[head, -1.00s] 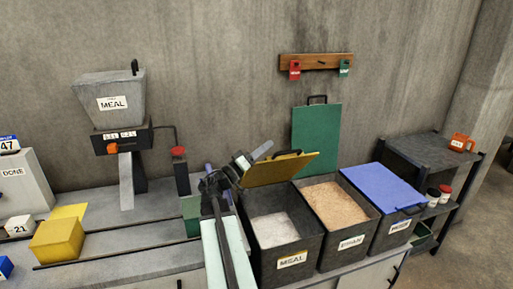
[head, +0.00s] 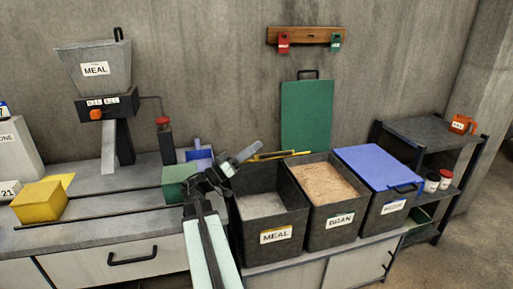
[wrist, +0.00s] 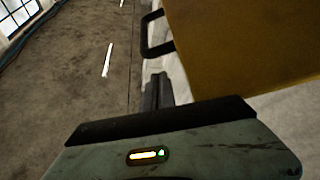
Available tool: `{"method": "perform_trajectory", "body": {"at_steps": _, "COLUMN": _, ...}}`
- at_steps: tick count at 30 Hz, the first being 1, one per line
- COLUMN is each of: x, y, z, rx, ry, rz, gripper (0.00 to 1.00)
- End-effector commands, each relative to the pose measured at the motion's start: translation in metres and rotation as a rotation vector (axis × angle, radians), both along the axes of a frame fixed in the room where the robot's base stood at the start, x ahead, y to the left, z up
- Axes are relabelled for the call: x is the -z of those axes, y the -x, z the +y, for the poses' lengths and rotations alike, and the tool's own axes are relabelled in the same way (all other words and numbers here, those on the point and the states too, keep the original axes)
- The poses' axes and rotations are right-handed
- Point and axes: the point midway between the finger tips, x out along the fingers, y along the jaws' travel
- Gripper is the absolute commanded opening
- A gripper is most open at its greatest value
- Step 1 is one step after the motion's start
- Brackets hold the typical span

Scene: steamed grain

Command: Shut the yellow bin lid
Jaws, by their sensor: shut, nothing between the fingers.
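The yellow lid (head: 284,155) belongs to the open bin labelled MEAL (head: 275,235). In the head view it shows almost edge-on as a thin strip at the bin's back rim, raised and not down on the bin. Pale meal (head: 262,205) shows inside. My gripper (head: 256,148) is shut and empty, at the left end of the lid. In the wrist view the lid's flat yellow face (wrist: 245,45) fills the upper right, with its dark handle (wrist: 148,38) to the left. My closed fingers (wrist: 157,88) are just below the handle in the picture; contact cannot be told.
An open BRAN bin (head: 335,225) stands to the right of the MEAL bin, its green lid (head: 306,115) upright behind. A third bin has its blue lid (head: 375,166) shut. A green box (head: 178,183) and a yellow block (head: 40,203) are on the counter to the left.

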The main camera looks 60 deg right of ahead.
Motion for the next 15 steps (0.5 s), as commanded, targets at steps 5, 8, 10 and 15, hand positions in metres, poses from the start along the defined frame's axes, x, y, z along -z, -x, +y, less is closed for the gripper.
{"method": "perform_trajectory", "body": {"at_steps": 5, "x": 0.000, "y": 0.005, "z": -0.003, "rx": 0.010, "ry": 0.000, "rz": 0.000, "gripper": 0.00}}
{"method": "perform_trajectory", "body": {"at_steps": 8, "x": 0.002, "y": 0.004, "z": -0.001, "rx": 0.011, "ry": 0.000, "rz": 0.001, "gripper": 0.00}}
{"method": "perform_trajectory", "body": {"at_steps": 10, "x": 0.007, "y": -0.001, "z": 0.006, "rx": 0.009, "ry": 0.000, "rz": 0.001, "gripper": 0.00}}
{"method": "perform_trajectory", "body": {"at_steps": 15, "x": 0.023, "y": -0.021, "z": 0.031, "rx": 0.006, "ry": 0.001, "rz": 0.001, "gripper": 0.00}}
